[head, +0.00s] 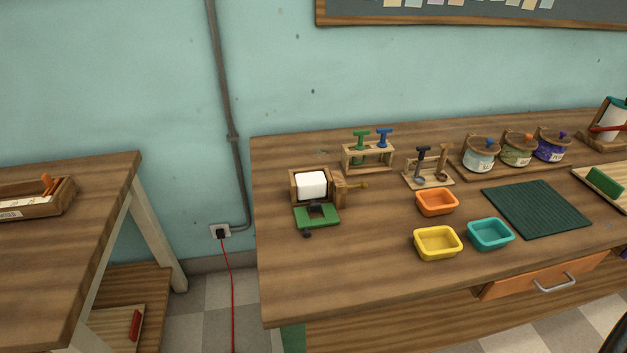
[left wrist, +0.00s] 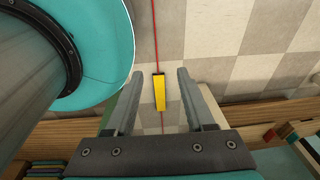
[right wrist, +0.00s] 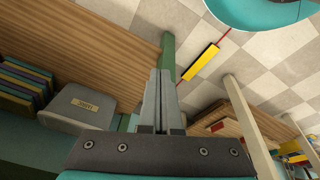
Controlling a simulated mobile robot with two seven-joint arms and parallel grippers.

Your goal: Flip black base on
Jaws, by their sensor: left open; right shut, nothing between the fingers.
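On the long workbench (head: 390,285), a white block (head: 312,185) sits in a wooden frame. In front of it is a green plate (head: 328,217) with a small black part (head: 316,207) and a black knob (head: 307,234) at its front edge. I cannot tell for certain which black part is the base, or its switch position. My left gripper (left wrist: 159,74) is open and empty; the floor shows between its fingers. My right gripper (right wrist: 161,72) is shut and empty. Neither gripper shows in the head view.
Orange (head: 437,202), yellow (head: 438,243) and teal (head: 490,234) trays stand right of the plate. A tool rack (head: 368,153) stands behind. A red cord (head: 232,290) runs from a wall outlet (head: 220,231). A yellow bar (left wrist: 160,93) lies on the floor. The bench's front left is clear.

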